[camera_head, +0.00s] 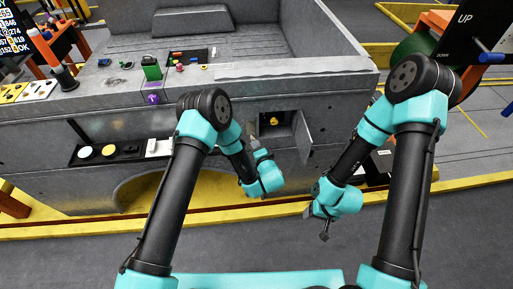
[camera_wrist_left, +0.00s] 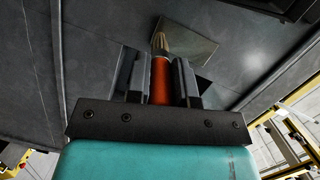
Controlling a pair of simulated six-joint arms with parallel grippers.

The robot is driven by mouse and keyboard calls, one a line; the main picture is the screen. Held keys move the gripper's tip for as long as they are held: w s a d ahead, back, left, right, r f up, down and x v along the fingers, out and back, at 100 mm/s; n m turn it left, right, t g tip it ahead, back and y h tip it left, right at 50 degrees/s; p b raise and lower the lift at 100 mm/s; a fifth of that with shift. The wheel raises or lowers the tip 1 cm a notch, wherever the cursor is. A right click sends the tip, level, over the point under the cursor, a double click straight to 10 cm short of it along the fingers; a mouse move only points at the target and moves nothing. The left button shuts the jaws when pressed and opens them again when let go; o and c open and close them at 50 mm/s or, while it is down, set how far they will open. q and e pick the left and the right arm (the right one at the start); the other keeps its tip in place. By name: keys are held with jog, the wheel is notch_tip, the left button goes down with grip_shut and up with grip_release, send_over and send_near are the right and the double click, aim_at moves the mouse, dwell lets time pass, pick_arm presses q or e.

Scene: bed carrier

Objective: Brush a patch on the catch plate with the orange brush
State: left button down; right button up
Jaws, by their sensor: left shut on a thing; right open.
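My left gripper (camera_wrist_left: 157,78) is shut on the orange brush (camera_wrist_left: 160,82), which shows between its two fingers in the left wrist view. The brush's tan bristle tip points away from the gripper. The tip overlaps a pale square plate (camera_wrist_left: 196,48), probably the catch plate, on the grey surface. I cannot tell whether the bristles touch it. In the head view my left gripper (camera_head: 259,153) is in front of the grey carrier wall, and the brush is not clear there. My right gripper (camera_head: 325,230) is open and empty, hanging low in front of the carrier.
The grey carrier (camera_head: 110,120) fills the back. An open compartment with a yellow item (camera_head: 273,121) and a hinged door (camera_head: 304,136) lies just beyond my left gripper. A black shelf (camera_head: 103,153) with round pads is at left. Grey floor is clear in front.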

pick_arm(q)
jog(key=shift+w, duration=0.55)
dwell(0.9)
jog(key=shift+r, duration=0.15)
jog(key=shift+r, duration=0.8)
jog(key=shift+r, duration=0.15)
jog(key=shift+r, duration=0.8)
jog(key=shift+r, duration=0.15)
jog(key=shift+r, duration=0.75)
jog(key=shift+r, duration=0.15)
jog(key=shift+r, duration=0.75)
